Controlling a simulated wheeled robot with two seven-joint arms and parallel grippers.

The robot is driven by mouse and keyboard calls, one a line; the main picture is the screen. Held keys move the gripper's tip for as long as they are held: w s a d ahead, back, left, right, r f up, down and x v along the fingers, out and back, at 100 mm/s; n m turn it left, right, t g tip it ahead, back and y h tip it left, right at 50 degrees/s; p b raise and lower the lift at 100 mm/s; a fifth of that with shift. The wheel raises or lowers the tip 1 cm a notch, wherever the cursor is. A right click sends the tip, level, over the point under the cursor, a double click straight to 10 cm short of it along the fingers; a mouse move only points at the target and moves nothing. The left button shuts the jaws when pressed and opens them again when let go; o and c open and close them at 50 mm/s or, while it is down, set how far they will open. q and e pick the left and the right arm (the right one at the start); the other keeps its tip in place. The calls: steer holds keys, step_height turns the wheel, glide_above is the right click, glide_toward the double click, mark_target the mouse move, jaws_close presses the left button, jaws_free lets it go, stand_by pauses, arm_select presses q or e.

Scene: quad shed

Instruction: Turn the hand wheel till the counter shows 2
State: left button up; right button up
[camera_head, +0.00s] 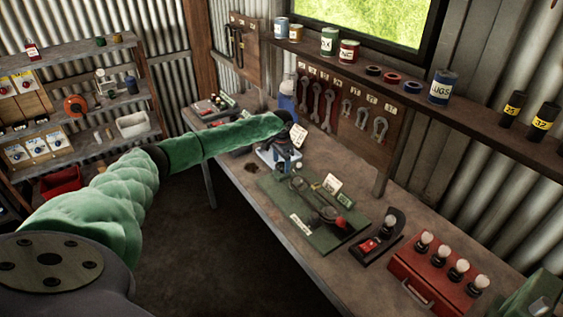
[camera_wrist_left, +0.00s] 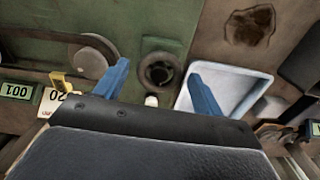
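A green board (camera_head: 300,222) lies on the bench and carries a wheel mechanism with a grey wheel rim (camera_wrist_left: 92,48). A dark round hub (camera_wrist_left: 158,70) and a small white knob (camera_wrist_left: 151,101) show in the left wrist view. A small green plate (camera_wrist_left: 15,90) bears digits, seemingly 001; I cannot tell whether it is the counter. A card (camera_wrist_left: 55,100) with a yellow clip stands beside it. My left gripper (camera_wrist_left: 162,84) has its blue fingers spread, the hub showing between them, with no visible grip. In the head view it (camera_head: 284,143) is small and partly hidden. My right gripper is out of view.
A pale blue-white tray (camera_wrist_left: 229,84) sits close beside the right finger in the wrist view. A black stand (camera_head: 381,240) and a red box (camera_head: 432,277) with several round-topped pieces occupy the bench's near end. A wall rack holds wrenches (camera_head: 316,98). Bare bench shows along the front edge.

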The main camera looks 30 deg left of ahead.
arm_select(q)
steer(key=c, duration=0.8)
steer(key=shift+o, duration=0.2)
steer(key=shift+n, duration=0.4)
steer(key=n, duration=0.4)
steer(key=shift+d+n, duration=0.1)
steer(key=shift+n, duration=0.2)
steer(key=shift+r+n, duration=0.1)
steer(key=shift+n, duration=2.1)
steer(key=shift+w, duration=0.1)
steer(key=o, duration=1)
